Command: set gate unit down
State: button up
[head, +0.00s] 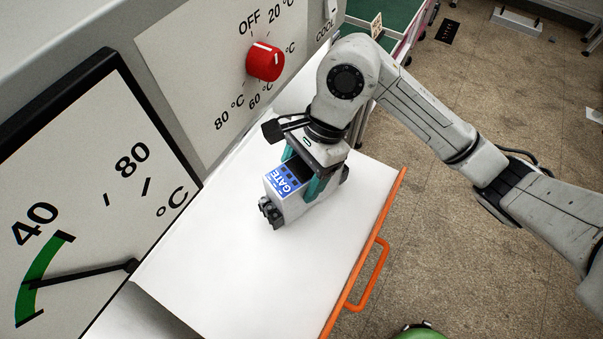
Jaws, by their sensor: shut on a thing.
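The gate unit (289,201) is a small light-grey box with a blue label reading GATE and dark terminals at its lower left end. It is over the white tabletop (240,265), near the middle of the picture. My gripper (305,178) reaches down over it from above, with its teal fingers shut on its two sides. The underside of the unit is hidden, so I cannot tell whether it touches the tabletop.
A panel with a red knob (265,62) and a large temperature gauge (90,200) stand along the left. An orange handle (372,275) runs along the table's right edge. The front of the tabletop is clear. A green-topped cart (398,14) stands at the back.

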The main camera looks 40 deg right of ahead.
jog(key=shift+f, duration=0.8)
jog(key=shift+f+b, duration=0.2)
jog(key=shift+b, duration=0.1)
jog(key=o, duration=1.7)
jog(key=shift+c, duration=0.2)
jog(key=shift+r+p, duration=0.2)
jog(key=shift+p, duration=0.15)
jog(key=shift+b+v, duration=0.9)
jog(key=shift+v, duration=2.85)
